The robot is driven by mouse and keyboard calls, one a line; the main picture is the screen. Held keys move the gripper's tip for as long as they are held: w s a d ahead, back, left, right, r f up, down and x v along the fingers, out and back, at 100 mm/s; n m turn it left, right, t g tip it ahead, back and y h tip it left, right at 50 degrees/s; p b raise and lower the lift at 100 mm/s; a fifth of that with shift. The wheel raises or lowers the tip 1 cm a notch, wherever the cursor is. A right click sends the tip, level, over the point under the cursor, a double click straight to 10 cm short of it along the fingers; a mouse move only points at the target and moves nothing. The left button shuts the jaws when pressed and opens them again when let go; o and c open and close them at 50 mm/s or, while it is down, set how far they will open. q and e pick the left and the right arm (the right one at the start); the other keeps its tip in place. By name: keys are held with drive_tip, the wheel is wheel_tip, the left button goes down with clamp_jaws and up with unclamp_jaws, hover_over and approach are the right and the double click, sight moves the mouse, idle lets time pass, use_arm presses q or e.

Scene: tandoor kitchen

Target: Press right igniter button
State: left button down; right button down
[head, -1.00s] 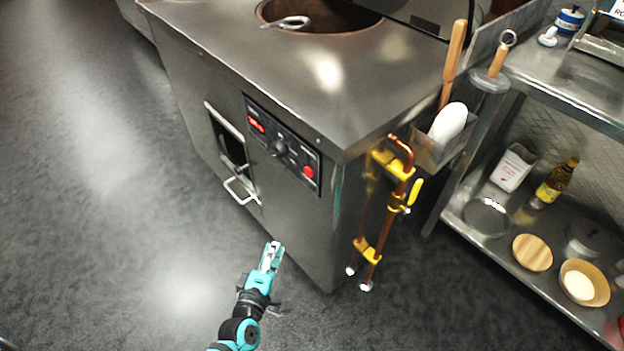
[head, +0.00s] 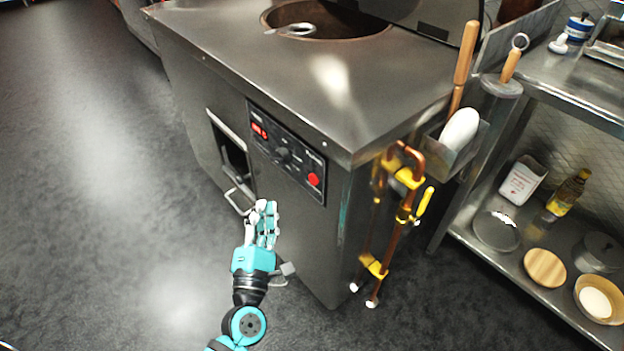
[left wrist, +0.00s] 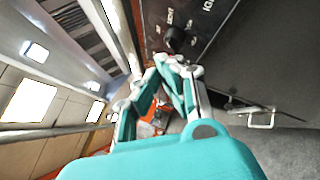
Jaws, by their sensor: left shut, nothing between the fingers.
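A black control panel (head: 297,172) is set in the steel front of the tandoor cabinet. A round red button (head: 313,180) is at its right end, a dark knob (head: 282,155) in the middle and a lit red display (head: 259,131) at the left. My left gripper (head: 266,205) is shut and empty, below the panel and apart from the button in the head view. In the left wrist view the fingers (left wrist: 178,64) point towards the panel, with the knob (left wrist: 175,38) just beyond; the red button does not show there. My right gripper is out of view.
An open hatch with a wire handle (head: 238,196) is left of the panel. Copper pipes with yellow fittings (head: 400,205) run down the cabinet's right side. A steel shelf (head: 470,238) with bowls and a bottle stands at right. The floor at left is clear.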

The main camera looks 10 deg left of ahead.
sight(313, 180)
use_arm(q)
drive_tip(key=w+d, duration=0.5)
drive_tip(key=w, duration=0.1)
drive_tip(key=shift+w+d, duration=0.15)
drive_tip(key=shift+w, duration=0.2)
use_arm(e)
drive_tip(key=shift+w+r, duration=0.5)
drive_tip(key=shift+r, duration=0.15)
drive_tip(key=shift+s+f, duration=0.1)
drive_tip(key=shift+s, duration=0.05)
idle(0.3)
use_arm(q)
drive_tip(key=shift+w+d, duration=0.25)
drive_tip(key=shift+w, duration=0.05)
